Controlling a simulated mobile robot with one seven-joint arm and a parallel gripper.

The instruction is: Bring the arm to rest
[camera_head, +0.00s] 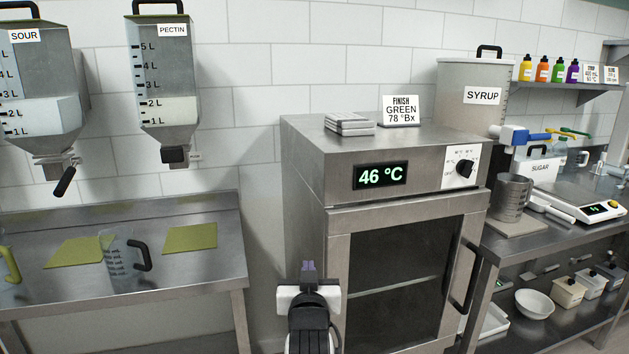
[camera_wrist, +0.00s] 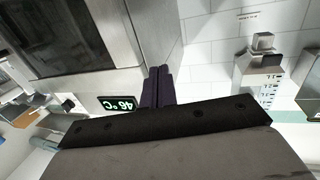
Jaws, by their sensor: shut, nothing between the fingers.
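My gripper (camera_head: 308,268) stands upright in front of the left side of the steel oven cabinet (camera_head: 300,170), low in the head view. Its two dark fingers are together and hold nothing. In the wrist view the shut fingers (camera_wrist: 157,86) point toward the cabinet's edge and the tiled wall. The cabinet's display (camera_head: 380,175) reads 46 °C. Its glass door (camera_head: 395,285) looks shut. I see no contact between my gripper and anything.
At left, a steel table (camera_head: 200,268) holds a clear jug (camera_head: 120,262) and green mats. The sour hopper (camera_head: 40,90) and pectin hopper (camera_head: 163,70) hang above. At right, a bench carries a scale (camera_head: 580,205) and a metal jug (camera_head: 510,197). A gap lies between table and cabinet.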

